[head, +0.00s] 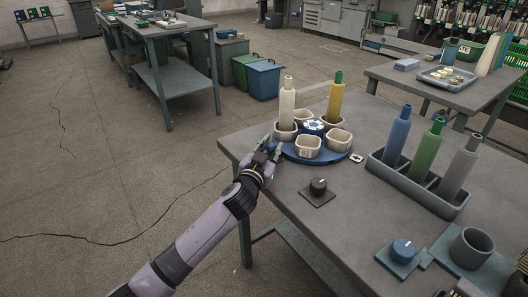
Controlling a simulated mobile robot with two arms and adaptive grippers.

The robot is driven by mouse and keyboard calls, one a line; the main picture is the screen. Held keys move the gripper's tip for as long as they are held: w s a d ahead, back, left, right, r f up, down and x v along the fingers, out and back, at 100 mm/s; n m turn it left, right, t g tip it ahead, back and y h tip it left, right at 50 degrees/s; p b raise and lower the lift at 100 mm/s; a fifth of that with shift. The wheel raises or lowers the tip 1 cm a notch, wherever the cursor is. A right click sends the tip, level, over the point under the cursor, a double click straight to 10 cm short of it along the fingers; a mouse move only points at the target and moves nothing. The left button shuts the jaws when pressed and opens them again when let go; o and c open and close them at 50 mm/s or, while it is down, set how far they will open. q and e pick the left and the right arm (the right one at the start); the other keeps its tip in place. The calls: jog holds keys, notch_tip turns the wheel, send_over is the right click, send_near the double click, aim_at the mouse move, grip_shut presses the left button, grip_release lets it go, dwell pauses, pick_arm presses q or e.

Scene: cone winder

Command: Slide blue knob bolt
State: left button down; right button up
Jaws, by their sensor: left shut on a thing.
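My left gripper (271,149) is at the left rim of the round blue turntable (317,159), near the table's left edge. It is shut on a small blue piece, which looks like the blue knob of the bolt (270,148); the fingers hide most of it. I cannot tell how far the bolt is slid. The turntable carries several pale cups, a white cone (287,103) and a yellow cone (335,104) standing in cups, and a blue-and-white hub (314,127). My right gripper is not in view.
A black dial (318,187) sits in front of the turntable. A grey rack (416,187) with blue, green and grey cones stands to the right. A blue dial (403,250) and a grey cup (471,247) are at the front right. Floor left of the table is clear.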

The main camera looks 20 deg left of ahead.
pick_arm(q)
jog(key=shift+r, duration=0.1)
jog(key=c, duration=1.8)
grip_release()
jog(key=o, duration=0.3)
jog(key=shift+w+d, duration=0.15)
jog(key=shift+w, duration=0.05)
jog(key=shift+o, duration=1)
jog(key=shift+s, duration=0.25)
jog(key=s+a, duration=0.1)
jog(key=s, duration=1)
jog(key=shift+s, duration=0.3)
